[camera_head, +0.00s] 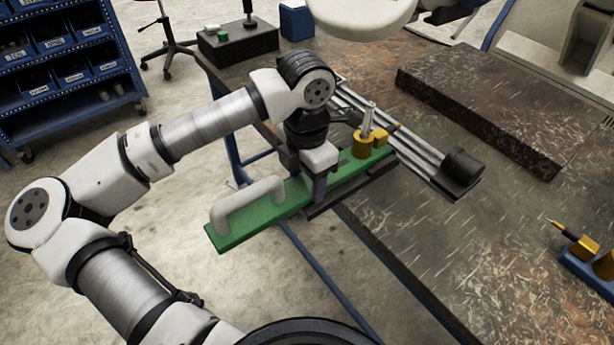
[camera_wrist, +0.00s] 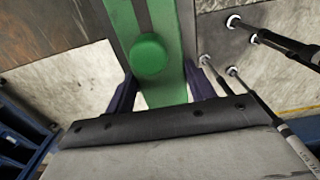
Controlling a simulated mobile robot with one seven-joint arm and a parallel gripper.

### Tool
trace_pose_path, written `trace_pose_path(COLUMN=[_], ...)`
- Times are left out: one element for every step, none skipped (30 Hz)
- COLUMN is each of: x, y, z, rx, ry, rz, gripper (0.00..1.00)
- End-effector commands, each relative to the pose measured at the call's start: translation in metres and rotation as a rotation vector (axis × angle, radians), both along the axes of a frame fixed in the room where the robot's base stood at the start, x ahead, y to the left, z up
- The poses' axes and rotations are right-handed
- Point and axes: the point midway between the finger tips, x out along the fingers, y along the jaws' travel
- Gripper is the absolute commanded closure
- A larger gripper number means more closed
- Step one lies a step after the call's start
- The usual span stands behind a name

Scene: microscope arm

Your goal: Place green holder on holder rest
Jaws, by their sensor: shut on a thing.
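The green holder (camera_head: 255,218) is a long green bar with a white arched handle at its near left end and a yellow fitting (camera_head: 365,145) with a metal pin at its far end. My gripper (camera_head: 319,188) is shut on the middle of the bar. In the wrist view the green holder (camera_wrist: 150,55) runs between my two dark fingers (camera_wrist: 160,95). A dark flat plate with silver rails (camera_head: 400,142) lies on the table just beyond the bar; I cannot tell if it is the holder rest. The bar overlaps its near edge, and contact there is unclear.
The brown worktable (camera_head: 440,240) has free room on its right front. A dark thick slab (camera_head: 500,105) lies at the back, and a blue stand with yellow parts (camera_head: 585,260) at the right edge. A white round part (camera_head: 360,15) hangs above the back. Blue bin shelves (camera_head: 70,70) stand left.

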Motion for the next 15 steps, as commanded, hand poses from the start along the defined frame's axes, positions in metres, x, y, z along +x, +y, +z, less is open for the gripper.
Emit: trace_pose_path(x=[0.0004,0.0001,0.0001,0.0001,0.0001,0.0001,0.0001,0.0001,0.0001,0.0001,0.0001,0.0001,0.0001,0.0001,0.0001], y=[-0.0001,-0.0001,-0.0001,-0.0001,-0.0001,-0.0001,-0.0001,-0.0001,-0.0001,-0.0001,-0.0001,-0.0001,-0.0001,-0.0001,-0.0001], z=[-0.0017,-0.0015,-0.001,-0.001,-0.001,-0.001,-0.001,-0.001,-0.0009,-0.0009,-0.0009,-0.0009,-0.0009,-0.0007,0.0002], rx=[-0.001,0.0,0.0,0.0,0.0,0.0,0.0,0.0,0.0,0.0,0.0,0.0,0.0,0.0,0.0], ry=[-0.002,0.0,0.0,0.0,0.0,0.0,0.0,0.0,0.0,0.0,0.0,0.0,0.0,0.0,0.0], rz=[0.0,0.0,0.0,0.0,0.0,0.0,0.0,0.0,0.0,0.0,0.0,0.0,0.0,0.0,0.0], gripper=[0.95,0.43,0.38,0.34,0.3,0.25,0.24,0.24,0.24,0.24,0.24,0.24,0.24,0.24,0.24])
